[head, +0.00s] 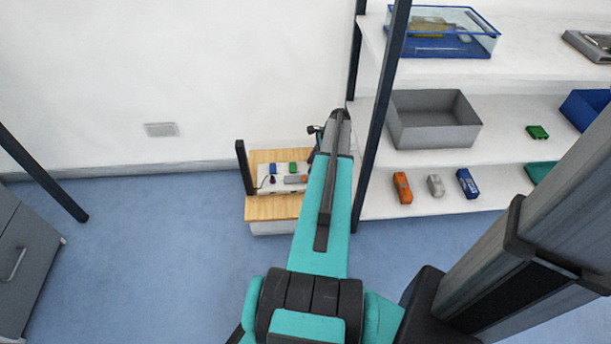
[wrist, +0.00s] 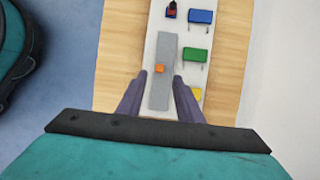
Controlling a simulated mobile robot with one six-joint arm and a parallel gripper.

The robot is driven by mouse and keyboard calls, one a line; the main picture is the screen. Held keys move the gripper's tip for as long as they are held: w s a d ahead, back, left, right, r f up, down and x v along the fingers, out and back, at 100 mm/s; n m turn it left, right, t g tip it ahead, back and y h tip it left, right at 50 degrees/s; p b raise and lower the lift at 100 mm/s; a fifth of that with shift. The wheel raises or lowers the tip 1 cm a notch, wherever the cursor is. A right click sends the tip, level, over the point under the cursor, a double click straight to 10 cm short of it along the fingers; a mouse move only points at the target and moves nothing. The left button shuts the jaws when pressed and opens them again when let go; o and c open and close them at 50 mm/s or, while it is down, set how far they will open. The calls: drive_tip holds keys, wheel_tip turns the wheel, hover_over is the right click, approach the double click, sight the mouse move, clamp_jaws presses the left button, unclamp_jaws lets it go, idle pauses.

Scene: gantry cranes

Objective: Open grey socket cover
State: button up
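A white socket panel (head: 267,180) lies on a small wooden-topped stand; it also shows in the wrist view (wrist: 152,45). A long flat grey piece (wrist: 164,88) with a small orange block (wrist: 159,68) runs along the panel; I cannot tell whether it is the grey socket cover. Beside it are a blue cover (wrist: 200,16), a green cover (wrist: 196,54) and part of a yellow one (wrist: 196,92). My gripper (wrist: 160,76) is open and empty, its fingers either side of the grey piece's near part in the picture. Contact cannot be told. In the head view my arm hides most of it.
The wooden top (head: 272,207) has a dark post (head: 245,167) at its left. A shelf upright (head: 376,115) stands close to the right of my arm. Shelves hold a grey bin (head: 434,135) and small items. Blue floor (head: 150,250) is clear to the left.

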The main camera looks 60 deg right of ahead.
sight(304, 176)
drive_tip(key=shift+b+x, duration=0.6)
drive_tip(key=shift+x, duration=2.85)
clamp_jaws()
